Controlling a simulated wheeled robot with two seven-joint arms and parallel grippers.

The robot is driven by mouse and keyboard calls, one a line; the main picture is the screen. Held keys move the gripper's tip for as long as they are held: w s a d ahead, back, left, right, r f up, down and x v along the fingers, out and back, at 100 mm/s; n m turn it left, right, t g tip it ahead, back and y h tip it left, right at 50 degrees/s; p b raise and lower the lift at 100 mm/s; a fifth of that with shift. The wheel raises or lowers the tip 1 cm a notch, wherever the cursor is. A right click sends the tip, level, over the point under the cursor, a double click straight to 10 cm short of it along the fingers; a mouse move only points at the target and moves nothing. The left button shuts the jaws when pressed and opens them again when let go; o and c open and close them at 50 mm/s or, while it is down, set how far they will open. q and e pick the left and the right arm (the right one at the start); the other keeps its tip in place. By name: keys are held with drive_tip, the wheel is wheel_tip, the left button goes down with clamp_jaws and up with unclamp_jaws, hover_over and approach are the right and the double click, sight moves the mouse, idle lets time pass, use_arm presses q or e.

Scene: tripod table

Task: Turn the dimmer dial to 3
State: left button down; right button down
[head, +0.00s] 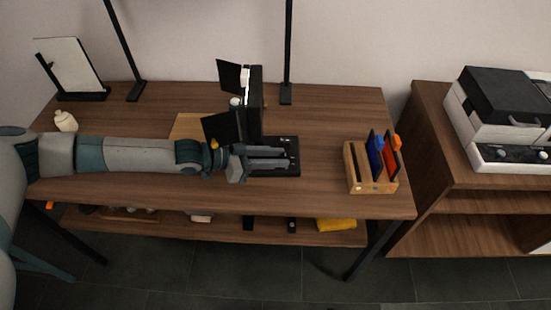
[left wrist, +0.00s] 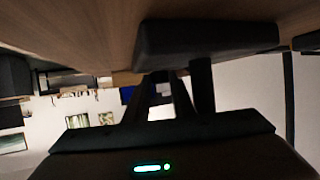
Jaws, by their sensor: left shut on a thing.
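The dimmer is a low black box (head: 287,170) on the table, beside the foot of a black lamp-like device with flaps (head: 255,90). My left gripper (head: 284,157) reaches in from the left, low over this box. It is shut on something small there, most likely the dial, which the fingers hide. In the left wrist view, the dark underside-up box (left wrist: 205,40) lies just beyond the fingers (left wrist: 165,95). The dial's marks and its setting are too small to read. My right gripper is not in view.
A wooden rack (head: 372,187) with blue and red items stands at the table's right end. A small cream bottle (head: 65,121) and a framed panel (head: 70,65) are at the left. Thin black posts rise at the back. The table between box and rack is clear.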

use_arm(q)
drive_tip(key=shift+r, duration=0.1)
drive_tip(key=c, duration=1.5)
unclamp_jaws()
